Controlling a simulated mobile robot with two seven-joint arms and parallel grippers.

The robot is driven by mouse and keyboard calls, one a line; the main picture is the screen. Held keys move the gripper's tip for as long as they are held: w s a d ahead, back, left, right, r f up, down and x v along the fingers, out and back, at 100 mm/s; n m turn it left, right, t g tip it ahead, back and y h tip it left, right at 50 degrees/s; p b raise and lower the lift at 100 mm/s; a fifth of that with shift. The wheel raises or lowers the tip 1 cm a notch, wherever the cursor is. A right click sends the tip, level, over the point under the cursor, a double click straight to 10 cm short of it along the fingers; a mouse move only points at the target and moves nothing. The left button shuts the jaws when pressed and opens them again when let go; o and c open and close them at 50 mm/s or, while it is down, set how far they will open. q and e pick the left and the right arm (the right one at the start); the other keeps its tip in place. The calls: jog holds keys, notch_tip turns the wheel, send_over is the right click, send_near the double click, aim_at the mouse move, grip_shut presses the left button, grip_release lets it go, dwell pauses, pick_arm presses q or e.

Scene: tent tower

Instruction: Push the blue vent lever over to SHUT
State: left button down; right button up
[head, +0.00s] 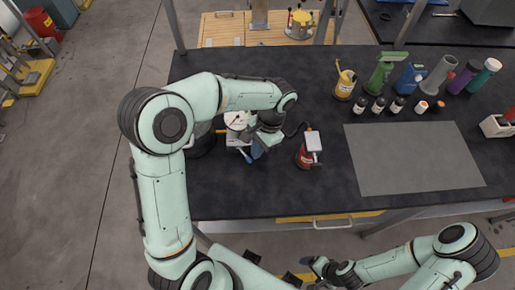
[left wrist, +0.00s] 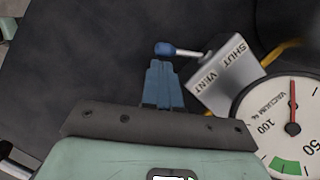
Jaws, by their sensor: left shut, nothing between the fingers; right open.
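The blue vent lever (left wrist: 165,48) has a round blue knob on a thin metal stem. The stem runs left from a grey block (left wrist: 205,95) printed SHUT and VENT; SHUT is on its far part, VENT on its near part. In the head view the knob (head: 248,158) is small beside the fingers. My left gripper (left wrist: 160,66) is shut and empty, its blue fingertips close to the knob; I cannot tell if they touch. It also shows in the head view (head: 257,152). My right gripper (head: 318,266) is open and empty, low in front of the bench.
A vacuum gauge (left wrist: 292,115) with a red needle adjoins the block. A grey mat (head: 415,158) and several bottles (head: 380,78) are further right. Clear dark bench (head: 260,195) lies in front.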

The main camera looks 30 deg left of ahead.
pick_arm(q)
jog(key=shift+s+m, duration=0.45)
jog(key=shift+m, duration=0.45)
pick_arm(e)
jog(key=shift+s+f, duration=0.1)
pick_arm(q)
jog(key=shift+s+m+y, duration=0.2)
jog(key=shift+m+y, duration=0.1)
jog(key=shift+m, duration=0.1)
jog(key=m, duration=0.1)
jog(key=s+m, duration=0.1)
jog(key=s+m+t, duration=0.1)
jog(key=m, duration=0.1)
jog(key=shift+a+y+b, duration=0.25)
jog(key=shift+y+b, duration=0.15)
jog(key=m, duration=0.1)
jog(key=s+m+t, duration=0.1)
jog(key=shift+s+a+m, duration=0.1)
jog(key=shift+a+m, duration=0.2)
jog(key=shift+a, duration=0.1)
jog(key=m, duration=0.1)
jog(key=s+a+m+t, duration=0.1)
jog(key=m, duration=0.1)
jog(key=shift+a+m+y, duration=0.15)
jog(key=shift+m+y, duration=0.15)
pick_arm(e)
jog(key=shift+s+f, duration=0.35)
jog(key=shift+f, duration=0.15)
